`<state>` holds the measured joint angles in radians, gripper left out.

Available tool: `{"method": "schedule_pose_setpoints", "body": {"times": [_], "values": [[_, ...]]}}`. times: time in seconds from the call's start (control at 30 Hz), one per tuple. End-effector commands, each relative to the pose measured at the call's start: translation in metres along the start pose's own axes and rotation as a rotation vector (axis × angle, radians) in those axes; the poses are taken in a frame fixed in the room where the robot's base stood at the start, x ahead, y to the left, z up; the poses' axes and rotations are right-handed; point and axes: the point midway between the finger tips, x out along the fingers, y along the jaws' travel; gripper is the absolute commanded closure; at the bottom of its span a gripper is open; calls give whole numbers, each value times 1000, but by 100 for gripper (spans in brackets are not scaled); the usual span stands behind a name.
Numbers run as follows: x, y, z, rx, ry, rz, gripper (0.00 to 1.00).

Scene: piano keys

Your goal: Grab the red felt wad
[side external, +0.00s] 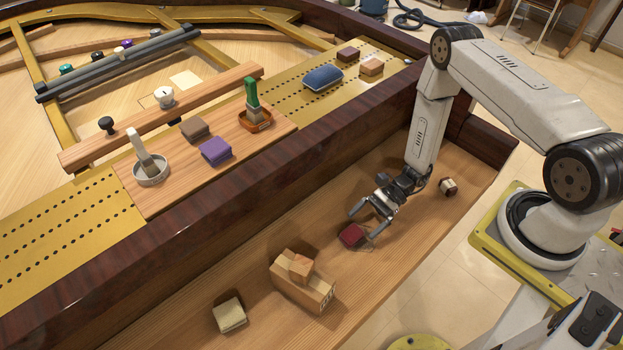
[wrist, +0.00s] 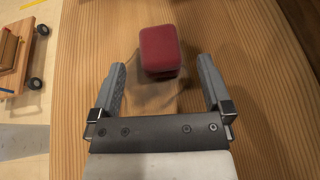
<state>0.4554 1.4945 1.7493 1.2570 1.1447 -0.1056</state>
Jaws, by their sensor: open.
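The red felt wad (side external: 352,235) is a small dark red block lying on the wooden shelf (side external: 400,232). In the wrist view the wad (wrist: 160,49) is just beyond my fingertips, roughly centred between them and apart from both. My gripper (side external: 369,222) is open and empty, low over the shelf beside the wad. Its two fingers also show in the wrist view (wrist: 160,66), spread wider than the wad.
A cardboard-coloured box (side external: 302,285) with a smaller block on it and a pale beige wad (side external: 229,315) lie along the shelf. A small dark-and-cream block (side external: 448,186) sits behind my gripper. A dark wooden wall (side external: 245,205) borders the shelf.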

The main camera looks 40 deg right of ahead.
Motion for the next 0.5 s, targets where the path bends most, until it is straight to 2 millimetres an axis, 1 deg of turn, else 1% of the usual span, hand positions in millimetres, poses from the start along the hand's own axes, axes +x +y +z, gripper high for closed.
{"method": "schedule_pose_setpoints", "body": {"times": [0.33,0.5], "values": [[34,1,0,-1,0,4,0],[46,1,0,0,1,1,0]]}}
